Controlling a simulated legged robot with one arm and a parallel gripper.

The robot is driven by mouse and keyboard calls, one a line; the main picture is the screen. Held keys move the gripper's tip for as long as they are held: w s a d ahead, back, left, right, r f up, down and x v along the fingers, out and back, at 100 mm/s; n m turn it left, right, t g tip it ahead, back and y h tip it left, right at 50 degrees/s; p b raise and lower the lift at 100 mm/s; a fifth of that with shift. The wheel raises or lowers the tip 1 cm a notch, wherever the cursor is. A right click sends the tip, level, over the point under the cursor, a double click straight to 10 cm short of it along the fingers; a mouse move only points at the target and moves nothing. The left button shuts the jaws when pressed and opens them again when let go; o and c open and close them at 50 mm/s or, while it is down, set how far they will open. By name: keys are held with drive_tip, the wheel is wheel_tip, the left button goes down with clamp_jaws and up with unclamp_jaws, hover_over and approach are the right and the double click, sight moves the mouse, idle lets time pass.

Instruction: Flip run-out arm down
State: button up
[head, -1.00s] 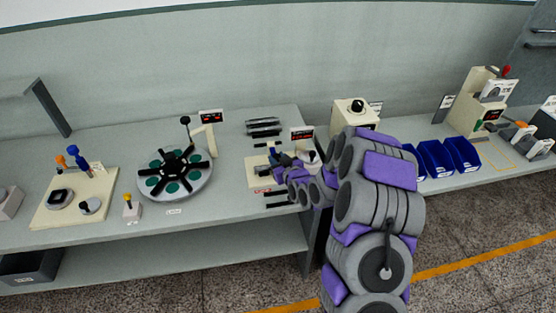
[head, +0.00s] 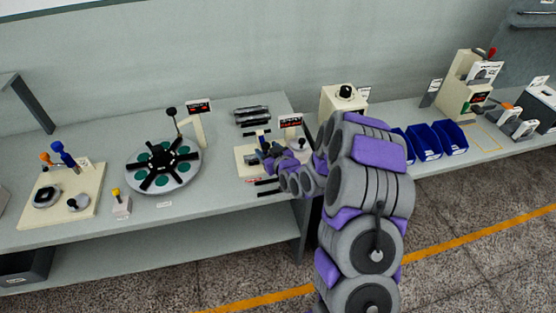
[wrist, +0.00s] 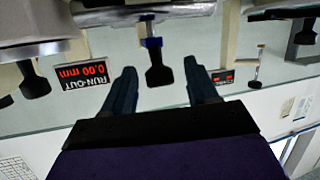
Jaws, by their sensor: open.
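The run-out station is a cream base (head: 246,170) on the bench in the head view, with a red-digit display (head: 290,121) behind it. In the wrist view, which looks upside down, the display (wrist: 82,73) reads RUN-OUT 0.00 mm. My gripper (head: 262,152) is over the station and hides part of it. In the wrist view my gripper (wrist: 160,72) is open, its two dark fingers apart. A black paddle-ended lever with a blue collar (wrist: 157,72), seemingly the run-out arm, appears between the fingers. I see no clear contact.
A round indexing table (head: 163,165) with a black spider stands left of the station. Black bars (head: 250,114) lie behind it. A cream box with a black knob (head: 344,98) is to the right, then blue bins (head: 425,140). Bench between table and station is mostly clear.

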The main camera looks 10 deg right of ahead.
drive_tip(key=p+v, duration=0.4)
drive_tip(key=v, duration=0.4)
drive_tip(key=shift+s+r, duration=0.25)
drive_tip(key=shift+s, duration=0.1)
drive_tip(key=p+v, duration=0.8)
drive_tip(key=p, duration=0.6)
drive_tip(key=shift+d, duration=0.2)
drive_tip(key=shift+f, duration=0.15)
